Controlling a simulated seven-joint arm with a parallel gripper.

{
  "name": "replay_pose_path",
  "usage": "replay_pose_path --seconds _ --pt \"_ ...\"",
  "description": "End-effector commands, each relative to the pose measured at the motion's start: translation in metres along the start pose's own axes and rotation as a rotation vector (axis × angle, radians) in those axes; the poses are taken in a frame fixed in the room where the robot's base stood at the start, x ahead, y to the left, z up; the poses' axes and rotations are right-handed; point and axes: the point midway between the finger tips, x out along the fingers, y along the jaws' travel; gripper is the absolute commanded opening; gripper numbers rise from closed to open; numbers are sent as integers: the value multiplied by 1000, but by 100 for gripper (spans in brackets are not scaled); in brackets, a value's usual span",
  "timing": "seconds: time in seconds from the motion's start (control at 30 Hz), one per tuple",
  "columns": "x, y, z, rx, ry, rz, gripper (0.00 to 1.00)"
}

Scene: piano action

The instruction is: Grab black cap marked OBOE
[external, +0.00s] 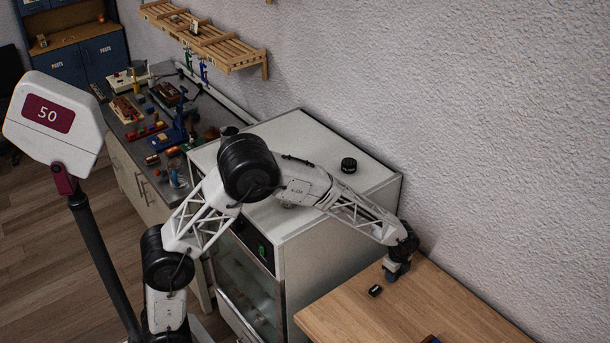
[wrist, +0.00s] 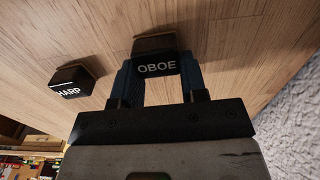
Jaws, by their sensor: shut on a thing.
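The black cap marked OBOE (wrist: 157,66) sits between the two fingers of my gripper (wrist: 158,78) in the wrist view, its white letters facing the camera. My gripper is shut on it, with a blue finger on each side. In the external view my gripper (external: 393,272) is low over the wooden table near the wall, and the OBOE cap is hard to make out there. A second black cap, marked HARP (wrist: 74,83), is on the wood left of my gripper in the wrist view. In the external view a small black cap (external: 375,290) lies beside my gripper.
A grey cabinet (external: 335,228) with a round black knob (external: 348,165) on top stands left of the wooden table (external: 420,312). The textured wall (external: 480,150) is close on the right. A cluttered workbench is farther back. Most of the visible tabletop is clear.

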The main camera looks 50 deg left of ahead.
Motion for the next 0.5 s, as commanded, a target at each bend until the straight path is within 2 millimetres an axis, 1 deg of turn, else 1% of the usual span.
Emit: replay_pose_path --seconds 0.17,0.27,0.37,0.5 --pt "-2 0 0 0 0 0 14" --pt "-7 0 0 0 0 -1 14" --pt "-16 0 0 0 1 -3 14" --pt "-34 0 0 0 1 -2 14"
